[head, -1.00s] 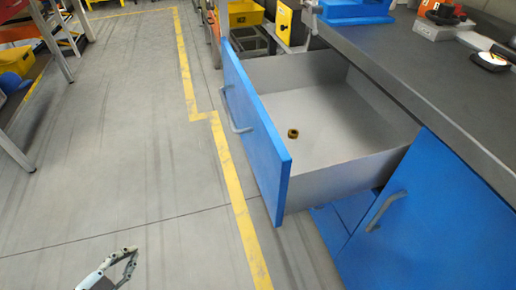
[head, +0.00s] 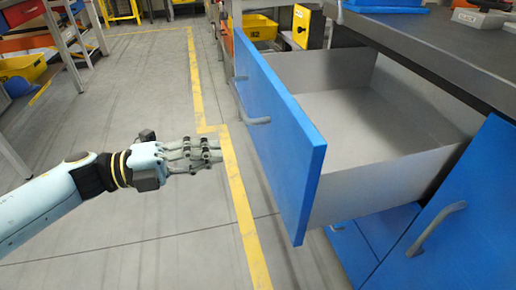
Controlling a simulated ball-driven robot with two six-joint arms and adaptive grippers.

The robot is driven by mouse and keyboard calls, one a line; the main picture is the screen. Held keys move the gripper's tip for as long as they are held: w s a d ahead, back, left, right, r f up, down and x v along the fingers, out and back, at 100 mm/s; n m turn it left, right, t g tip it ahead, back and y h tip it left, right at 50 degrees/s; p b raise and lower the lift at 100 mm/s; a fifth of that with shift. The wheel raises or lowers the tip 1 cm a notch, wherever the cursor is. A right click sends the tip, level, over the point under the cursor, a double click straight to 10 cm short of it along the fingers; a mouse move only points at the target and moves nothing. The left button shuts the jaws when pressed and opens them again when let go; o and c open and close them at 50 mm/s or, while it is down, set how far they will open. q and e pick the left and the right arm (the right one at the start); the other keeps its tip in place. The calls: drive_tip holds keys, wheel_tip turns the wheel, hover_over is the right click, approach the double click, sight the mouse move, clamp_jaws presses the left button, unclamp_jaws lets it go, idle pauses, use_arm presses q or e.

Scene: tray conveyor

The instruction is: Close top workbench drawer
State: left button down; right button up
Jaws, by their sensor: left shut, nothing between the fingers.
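The top workbench drawer (head: 385,120) stands pulled out from under the dark worktop. Its blue front panel (head: 280,140) faces left, with a grey bar handle (head: 250,112) on its outer face. The grey interior that shows looks empty. My left gripper (head: 216,156) is shut and empty, to the left of the drawer front over the yellow floor line. It appears apart from the panel, with a gap of floor between them. My right gripper is not in view.
The dark worktop (head: 440,58) lies above the drawer at right. A blue cabinet door (head: 450,225) with a grey handle is below it. Yellow bins (head: 260,27) sit at the back. A shelf rack (head: 70,40) stands at far left.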

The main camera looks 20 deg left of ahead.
sight(271, 145)
use_arm(q)
drive_tip(key=x, duration=0.8)
drive_tip(key=shift+w+d+b, duration=0.25)
drive_tip(key=shift+d+b, duration=0.05)
drive_tip(key=shift+b, duration=0.1)
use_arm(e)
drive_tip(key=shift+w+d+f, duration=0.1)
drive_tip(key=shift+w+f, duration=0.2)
use_arm(q)
drive_tip(key=shift+w+d, duration=0.1)
drive_tip(key=shift+d, duration=0.05)
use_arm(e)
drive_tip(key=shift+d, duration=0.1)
